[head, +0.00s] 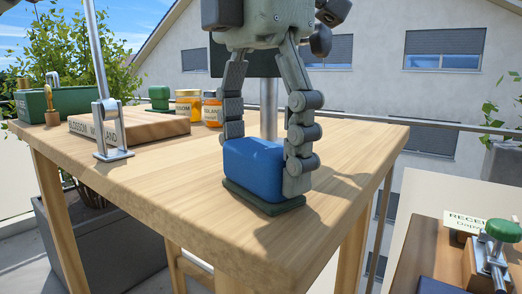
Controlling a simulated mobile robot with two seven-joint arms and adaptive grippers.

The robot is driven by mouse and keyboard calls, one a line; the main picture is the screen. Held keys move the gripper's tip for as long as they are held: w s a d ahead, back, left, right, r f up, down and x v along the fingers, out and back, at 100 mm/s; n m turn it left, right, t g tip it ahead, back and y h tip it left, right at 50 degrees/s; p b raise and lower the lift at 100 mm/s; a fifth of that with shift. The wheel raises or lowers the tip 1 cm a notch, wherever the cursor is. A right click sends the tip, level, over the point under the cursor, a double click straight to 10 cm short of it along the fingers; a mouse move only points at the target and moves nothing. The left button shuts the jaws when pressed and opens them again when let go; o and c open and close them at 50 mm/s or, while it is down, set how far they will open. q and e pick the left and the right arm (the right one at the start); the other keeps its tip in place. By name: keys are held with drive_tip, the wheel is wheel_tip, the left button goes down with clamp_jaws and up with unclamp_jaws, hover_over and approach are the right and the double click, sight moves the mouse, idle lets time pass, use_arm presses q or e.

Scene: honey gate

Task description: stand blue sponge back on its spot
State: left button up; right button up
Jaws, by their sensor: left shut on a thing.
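The blue sponge (252,167) is a blue block near the front corner of the wooden table. It sits over a thin dark green pad (243,198), which shows along its lower edge; I cannot tell whether the two touch everywhere. My left gripper (265,160) comes down from above, one finger at the sponge's left end and the other at its right end, shut on it. The right finger hides part of the sponge's right end. My right gripper is not in view.
On the wooden table (150,180) stand a metal post bracket (112,140), a wooden block with lettering (150,126), two honey jars (188,104), a green-knobbed object (159,97) and a green box (75,101). A second surface with a stamp-like device (496,246) is at lower right. The table's front-left top is clear.

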sight(261, 144)
use_arm(q)
drive_tip(key=o, duration=1.5)
drive_tip(key=shift+r+p, duration=0.85)
drive_tip(key=shift+r, duration=3.15)
